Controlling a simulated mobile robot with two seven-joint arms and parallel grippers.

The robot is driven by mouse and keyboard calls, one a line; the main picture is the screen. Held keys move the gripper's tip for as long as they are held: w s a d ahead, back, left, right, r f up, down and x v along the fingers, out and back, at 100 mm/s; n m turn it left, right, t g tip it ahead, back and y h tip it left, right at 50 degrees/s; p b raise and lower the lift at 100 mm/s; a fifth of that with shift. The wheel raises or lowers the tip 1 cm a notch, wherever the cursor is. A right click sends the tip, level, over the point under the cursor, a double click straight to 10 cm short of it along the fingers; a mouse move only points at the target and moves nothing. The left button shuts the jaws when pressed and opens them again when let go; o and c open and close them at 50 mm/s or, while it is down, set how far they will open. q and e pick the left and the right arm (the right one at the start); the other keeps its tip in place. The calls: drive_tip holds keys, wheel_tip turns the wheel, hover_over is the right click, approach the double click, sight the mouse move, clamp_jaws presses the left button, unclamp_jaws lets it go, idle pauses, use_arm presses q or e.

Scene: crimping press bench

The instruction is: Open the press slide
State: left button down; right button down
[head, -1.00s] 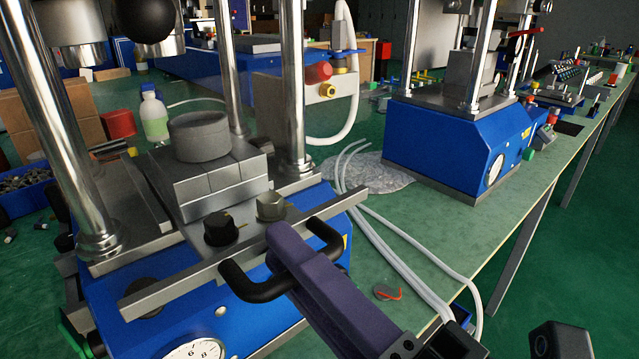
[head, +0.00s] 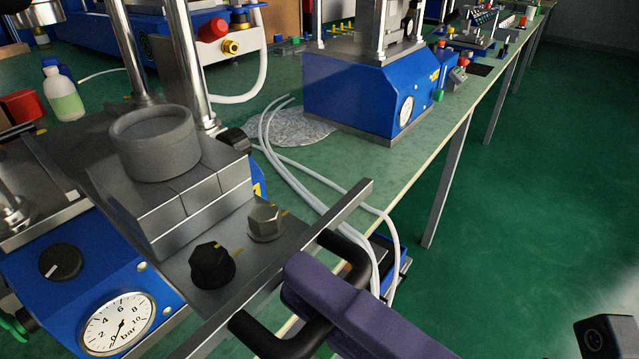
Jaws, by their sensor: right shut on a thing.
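The press slide (head: 240,228) is a grey metal plate that juts out past the blue press front. It carries a stepped grey block (head: 190,195) with a round grey cup (head: 155,140) on top. A black knob and a hex nut sit near its front bar (head: 345,210). A black U-shaped handle (head: 268,340) is fixed to that bar. My right gripper (head: 305,285), with dark purple fingers, is shut on the handle, covering its middle. My left gripper is not in view.
A pressure gauge (head: 118,322) is on the press front, left of the slide. White hoses (head: 310,180) run across the green bench and over its edge. A second blue press (head: 350,95) stands farther back. Green floor (head: 540,200) is open on the right.

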drive_tip(key=shift+r, duration=0.1)
drive_tip(key=c, duration=1.3)
unclamp_jaws()
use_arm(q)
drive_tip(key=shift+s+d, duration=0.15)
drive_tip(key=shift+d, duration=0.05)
use_arm(e)
drive_tip(key=o, duration=0.3)
drive_tip(key=shift+s+d, duration=0.15)
drive_tip(key=shift+d, duration=0.1)
drive_tip(key=shift+o, duration=0.5)
drive_tip(key=shift+a, duration=0.1)
use_arm(q)
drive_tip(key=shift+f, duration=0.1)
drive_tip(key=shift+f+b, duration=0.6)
drive_tip(key=shift+b, duration=0.05)
use_arm(e)
drive_tip(key=v, duration=1)
